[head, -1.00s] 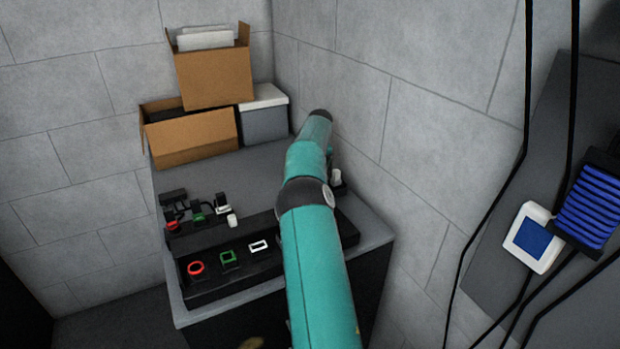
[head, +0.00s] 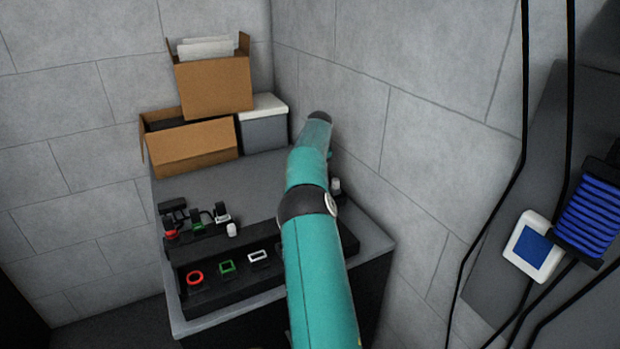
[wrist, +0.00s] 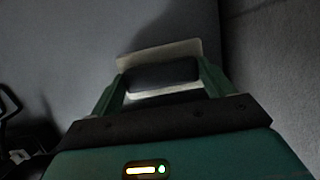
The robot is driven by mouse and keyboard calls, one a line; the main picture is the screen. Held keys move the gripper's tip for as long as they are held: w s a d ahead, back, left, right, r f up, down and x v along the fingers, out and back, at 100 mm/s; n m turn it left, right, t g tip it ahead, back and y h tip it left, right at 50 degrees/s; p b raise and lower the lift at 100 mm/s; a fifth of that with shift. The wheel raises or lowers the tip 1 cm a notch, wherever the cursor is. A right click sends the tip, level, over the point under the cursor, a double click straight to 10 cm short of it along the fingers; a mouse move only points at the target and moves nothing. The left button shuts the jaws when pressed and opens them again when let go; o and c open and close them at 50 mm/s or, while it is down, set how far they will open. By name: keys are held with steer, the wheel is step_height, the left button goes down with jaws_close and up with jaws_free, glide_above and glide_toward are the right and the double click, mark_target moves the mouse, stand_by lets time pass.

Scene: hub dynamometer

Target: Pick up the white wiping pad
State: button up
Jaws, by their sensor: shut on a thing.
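The white wiping pad (wrist: 160,53) shows in the wrist view as a pale slab with a dark block on its near side and a pale strip below. My gripper (wrist: 163,76) has its green fingers on either side of the dark block and is shut on the pad. A shadow falls on the grey surface beyond the pad. I cannot tell whether the pad touches that surface. In the head view my teal arm reaches over the bench and hides both gripper and pad.
The grey bench (head: 205,183) holds cardboard boxes (head: 190,145), a grey box with a white lid (head: 264,125), and a black panel (head: 240,268) with red, green and white outlines. Small connectors (head: 195,220) stand behind the panel. A wall closes the right side. Black cables (head: 524,120) hang at far right.

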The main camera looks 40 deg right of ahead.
steer(key=shift+r, duration=0.65)
steer(key=shift+s+a+r, duration=0.2)
steer(key=shift+r, duration=0.05)
steer(key=s+a+r, duration=0.8)
steer(key=s+r, duration=0.1)
steer(key=s, duration=0.1)
steer(key=shift+s+a, duration=0.15)
steer(key=shift+a, duration=0.2)
steer(key=shift+o, duration=1)
steer(key=shift+c, duration=0.5)
